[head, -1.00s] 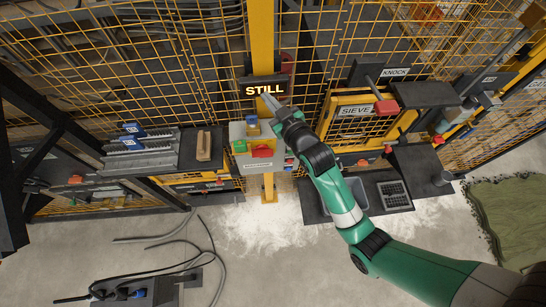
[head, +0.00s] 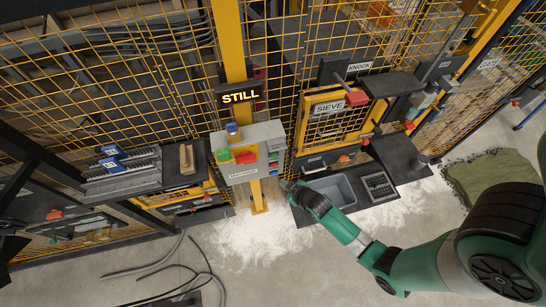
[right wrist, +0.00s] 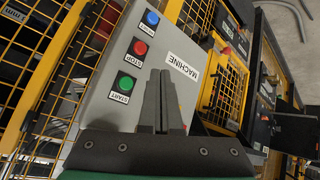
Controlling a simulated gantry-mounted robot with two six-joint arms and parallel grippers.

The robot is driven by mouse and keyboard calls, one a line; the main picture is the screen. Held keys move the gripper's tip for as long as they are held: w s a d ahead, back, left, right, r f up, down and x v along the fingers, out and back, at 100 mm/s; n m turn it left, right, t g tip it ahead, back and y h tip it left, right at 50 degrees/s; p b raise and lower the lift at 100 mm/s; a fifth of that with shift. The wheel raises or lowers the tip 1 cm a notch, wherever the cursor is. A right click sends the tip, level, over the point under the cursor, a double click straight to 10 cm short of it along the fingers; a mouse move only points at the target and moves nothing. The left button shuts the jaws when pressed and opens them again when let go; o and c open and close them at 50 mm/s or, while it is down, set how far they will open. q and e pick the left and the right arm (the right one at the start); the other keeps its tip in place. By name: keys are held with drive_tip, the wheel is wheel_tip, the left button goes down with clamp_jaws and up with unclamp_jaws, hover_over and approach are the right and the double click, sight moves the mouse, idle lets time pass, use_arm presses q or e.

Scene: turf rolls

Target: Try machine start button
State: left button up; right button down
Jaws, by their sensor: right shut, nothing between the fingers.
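The grey machine control box (head: 241,172) is mounted on a yellow post. Its face in the right wrist view (right wrist: 105,112) carries a green START button (right wrist: 126,83), a red STOP button (right wrist: 140,47) and a blue RESET button (right wrist: 152,18). My right gripper (head: 285,184) is shut and empty, just off the box's lower right corner in the head view. In the right wrist view its fingertips (right wrist: 160,72) overlap the box beside the START button; I cannot tell whether they touch it. A lit sign (head: 240,95) above the box reads STILL. My left gripper is not in view.
The sieve panel (head: 328,105) and a red-handled knock lever (head: 357,97) stand right of the post. A grey tray (head: 335,190) lies below. Yellow mesh fencing (head: 120,70) lines the back. Cables (head: 165,275) lie on the floor at the lower left.

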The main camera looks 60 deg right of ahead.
sight(274, 155)
drive_tip(key=shift+w, duration=0.1)
drive_tip(key=w+d+b, duration=0.3)
drive_tip(key=w+d, duration=0.2)
drive_tip(key=d, duration=0.1)
drive_tip(key=shift+w+d+b, duration=0.3)
drive_tip(key=shift+d, duration=0.1)
drive_tip(key=shift+w, duration=0.1)
idle(2.0)
drive_tip(key=shift+w+d, duration=0.2)
drive_tip(key=shift+d, duration=0.1)
drive_tip(key=shift+w+d+b, duration=0.25)
drive_tip(key=shift+d+b, duration=0.05)
drive_tip(key=shift+b, duration=0.1)
idle(0.5)
drive_tip(key=shift+r, duration=0.1)
drive_tip(key=shift+s+a+p, duration=0.5)
drive_tip(key=shift+a+p, duration=0.05)
drive_tip(key=shift+a, duration=0.05)
drive_tip(key=shift+s+a, duration=0.1)
